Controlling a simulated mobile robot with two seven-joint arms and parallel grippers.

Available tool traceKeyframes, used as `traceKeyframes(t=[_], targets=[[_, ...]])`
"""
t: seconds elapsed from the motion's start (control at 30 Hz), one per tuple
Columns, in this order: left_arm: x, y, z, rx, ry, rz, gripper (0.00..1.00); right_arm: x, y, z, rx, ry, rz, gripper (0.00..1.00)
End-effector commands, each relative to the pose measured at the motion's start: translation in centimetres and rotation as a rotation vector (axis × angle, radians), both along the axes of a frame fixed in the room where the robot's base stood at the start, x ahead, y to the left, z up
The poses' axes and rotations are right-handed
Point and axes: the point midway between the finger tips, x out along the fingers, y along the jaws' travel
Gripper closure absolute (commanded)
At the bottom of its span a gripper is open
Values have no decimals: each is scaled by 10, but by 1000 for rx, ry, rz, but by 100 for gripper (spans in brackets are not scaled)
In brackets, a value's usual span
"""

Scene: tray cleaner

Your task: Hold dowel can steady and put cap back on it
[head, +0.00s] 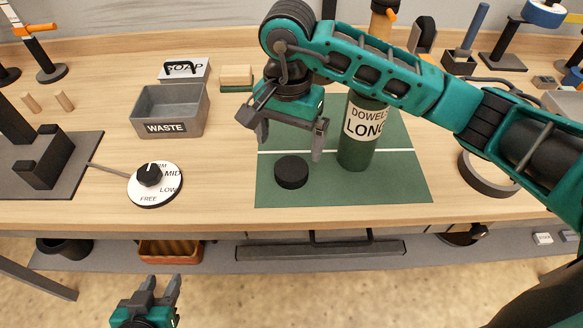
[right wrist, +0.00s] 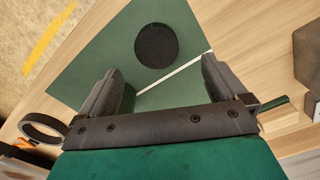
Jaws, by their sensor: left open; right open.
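The dark green dowel can (head: 355,155), labelled "DOWELS LONG", stands upright on the green mat (head: 405,190) in the head view. My right forearm hides its top. The round black cap (head: 291,172) lies flat on the mat, left of the can and apart from it. It also shows in the right wrist view (right wrist: 156,45), beyond the fingertips. My right gripper (head: 290,143) is open and empty, above and slightly behind the cap, left of the can. My left gripper (head: 163,282) is open and empty, low in front of the bench, away from the can.
A grey WASTE bin (head: 170,110) and a dial with a black knob (head: 149,174) stand left of the mat. A dark ring (head: 488,178) lies right of the mat.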

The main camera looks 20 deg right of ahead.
Motion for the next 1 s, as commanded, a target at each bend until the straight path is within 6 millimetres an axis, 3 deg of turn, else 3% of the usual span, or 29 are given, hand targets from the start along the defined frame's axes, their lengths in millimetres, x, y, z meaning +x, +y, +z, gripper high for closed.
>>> traceKeyframes(t=[0.17, 0.57, 0.8, 1.0], targets=[[0, 0, 0, -1, 0, -1, 57, 0, 0, -19, 1, -1, 0, 1], [1, -1, 2, -2, -3, -2, 57, -1, 0, -25, 1, 1, 1, 1], [1, -1, 2, -1, -4, -1, 57, -6, -2, -59, 3, 3, 0, 1], [0, 0, 0, -1, 0, -1, 57, -5, -2, -73, 2, -1, 1, 1]])
